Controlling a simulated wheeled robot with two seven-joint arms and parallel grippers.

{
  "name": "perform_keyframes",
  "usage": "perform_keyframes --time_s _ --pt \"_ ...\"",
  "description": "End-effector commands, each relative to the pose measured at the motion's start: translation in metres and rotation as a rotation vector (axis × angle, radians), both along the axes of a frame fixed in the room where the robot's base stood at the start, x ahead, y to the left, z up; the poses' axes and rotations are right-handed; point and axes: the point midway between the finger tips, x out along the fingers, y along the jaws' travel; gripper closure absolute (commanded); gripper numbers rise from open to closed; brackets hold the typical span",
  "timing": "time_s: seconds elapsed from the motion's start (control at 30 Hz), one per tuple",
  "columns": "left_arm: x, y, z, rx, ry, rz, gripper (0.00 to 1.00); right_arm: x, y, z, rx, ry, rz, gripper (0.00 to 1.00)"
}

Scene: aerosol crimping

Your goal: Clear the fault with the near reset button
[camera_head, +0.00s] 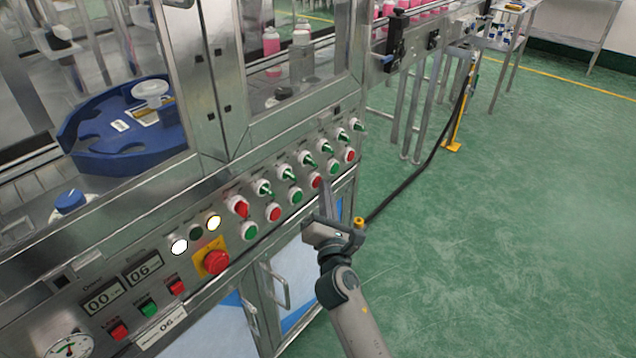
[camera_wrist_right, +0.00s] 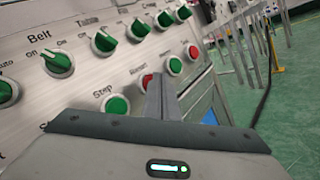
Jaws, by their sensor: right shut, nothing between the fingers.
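The machine's slanted steel control panel (camera_head: 225,190) carries a row of green and red push buttons below a row of green knobs. My right gripper (camera_head: 325,188) is shut and empty, its fingers pointing at the lower row. Beside the fingertips is a red button (camera_head: 316,181), which also shows in the right wrist view (camera_wrist_right: 147,81), partly hidden by the fingers (camera_wrist_right: 160,95). Its label there is small and blurred, perhaps "Reset" or "Restart". A green button (camera_wrist_right: 117,105) labelled "Step" is to its left. I cannot tell whether the fingers touch the panel. My left gripper is out of view.
A red emergency stop (camera_head: 215,262) on a yellow plate sits left along the panel. Door handles (camera_head: 275,285) stick out below. Green floor (camera_head: 510,210) to the right is open.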

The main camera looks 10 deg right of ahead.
Motion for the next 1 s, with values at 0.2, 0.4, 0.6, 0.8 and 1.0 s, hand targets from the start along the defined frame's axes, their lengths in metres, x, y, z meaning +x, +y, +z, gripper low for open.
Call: perform_keyframes --time_s 0.2,0.4,0.6,0.8,1.0 --pt "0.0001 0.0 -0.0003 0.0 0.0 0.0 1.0 0.0019 0.0016 0.0 0.0 0.0 0.0 1.0" --pt "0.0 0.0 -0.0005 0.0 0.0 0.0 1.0 0.0035 0.0029 -0.0001 0.0 0.0 0.0 1.0" --pt "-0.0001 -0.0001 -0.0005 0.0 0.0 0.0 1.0 0.0035 0.0029 -0.0002 0.0 0.0 0.0 1.0" --pt "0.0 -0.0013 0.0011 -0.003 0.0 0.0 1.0 0.0022 0.0018 0.0 0.0 0.001 0.001 1.0" --pt "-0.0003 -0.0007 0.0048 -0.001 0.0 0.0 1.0 -0.0041 -0.003 0.0002 0.0 0.001 0.0 1.0"
